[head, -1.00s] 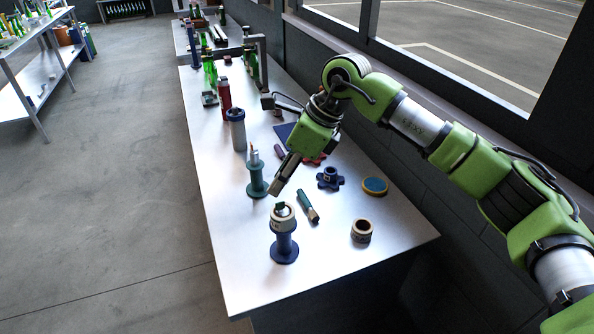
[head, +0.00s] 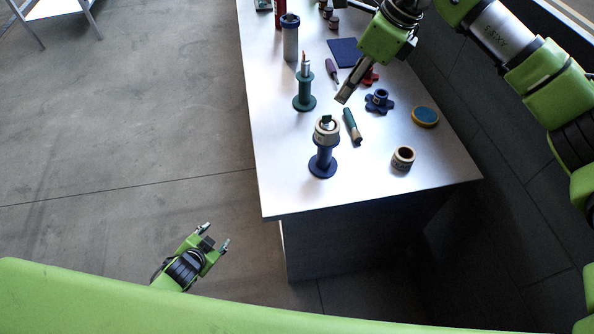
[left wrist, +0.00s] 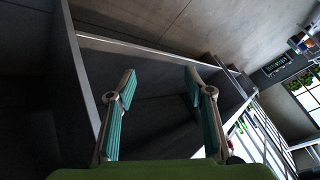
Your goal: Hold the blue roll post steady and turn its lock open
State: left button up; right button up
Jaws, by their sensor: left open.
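The blue roll post (head: 322,163) stands upright near the front left corner of the table in the head view. A pale roll (head: 325,133) sits on its upper part, and a small dark green lock piece (head: 327,120) shows at its top. My left gripper (head: 215,237) is open and empty, off the table's left side, over the floor. In the left wrist view its spread fingers (left wrist: 160,80) have nothing between them, and the post does not show. My right gripper (head: 344,97) is over the table behind the post, apart from it; its finger gap is hidden.
A teal post (head: 304,92) and a grey cylinder (head: 290,42) stand further back. A teal-handled tool (head: 352,127), a loose tape roll (head: 403,159), a blue knob (head: 378,101) and a yellow-rimmed disc (head: 425,117) lie to the right. The table's front edge (head: 370,202) is bare.

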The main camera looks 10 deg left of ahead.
pick_arm(q)
jog(key=w+d+r+m+t+h, duration=0.15)
jog(key=w+r, duration=0.25)
jog(key=r, duration=0.5)
jog(key=w+d+r+m+t, duration=0.1)
jog(key=w+d+r+t, duration=0.2)
jog(key=r, duration=0.7)
jog(key=n+h, duration=0.4)
jog(key=h, duration=0.2)
send_near(321, 152)
jog(key=shift+y, duration=0.25)
jog(key=x, duration=1.2)
jog(key=shift+d+r, duration=0.15)
jog(key=shift+d, duration=0.1)
grip_shut()
